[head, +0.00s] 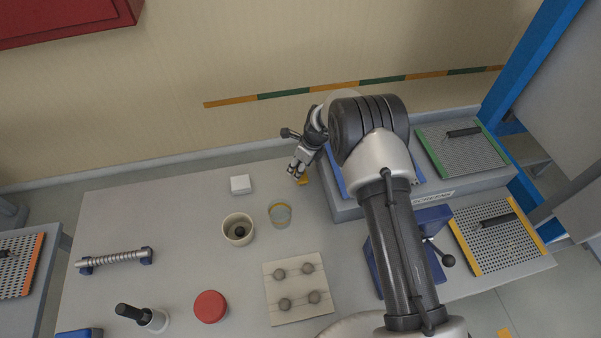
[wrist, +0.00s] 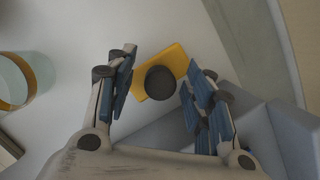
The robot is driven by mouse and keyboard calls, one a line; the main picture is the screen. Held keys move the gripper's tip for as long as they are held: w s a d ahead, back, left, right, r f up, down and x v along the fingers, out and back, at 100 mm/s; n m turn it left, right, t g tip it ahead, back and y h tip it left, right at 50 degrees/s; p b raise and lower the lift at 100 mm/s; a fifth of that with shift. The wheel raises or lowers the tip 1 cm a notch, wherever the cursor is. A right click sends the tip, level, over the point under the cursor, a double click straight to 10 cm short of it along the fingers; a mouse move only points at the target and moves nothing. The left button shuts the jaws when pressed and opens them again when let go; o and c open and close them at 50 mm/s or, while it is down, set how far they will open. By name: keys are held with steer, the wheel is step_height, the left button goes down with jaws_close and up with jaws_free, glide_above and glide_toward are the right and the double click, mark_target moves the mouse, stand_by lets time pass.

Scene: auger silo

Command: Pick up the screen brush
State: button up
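The screen brush (wrist: 176,58) looks to be a yellow block with a dark round knob or handle end on top. It lies between my fingers in the wrist view. In the head view only a bit of its yellow (head: 304,180) shows, at the back of the table beside the blue-edged raised box. My gripper (head: 297,173) is right over it, pointing down. In the wrist view my gripper (wrist: 162,66) is open, with one finger on each side of the knob and gaps between. Most of the brush is hidden by my gripper in the head view.
The grey raised box (head: 347,211) stands close to the right of my gripper. A glass (head: 280,214), a cream cup (head: 238,230) and a white block (head: 241,185) stand to the left on the table (head: 185,205). The wall is behind.

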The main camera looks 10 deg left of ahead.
jaws_close()
stand_by(0.4)
steer(key=shift+r, duration=0.1)
step_height(320, 180, up, 20)
steer(key=p, duration=0.2)
stand_by(0.3)
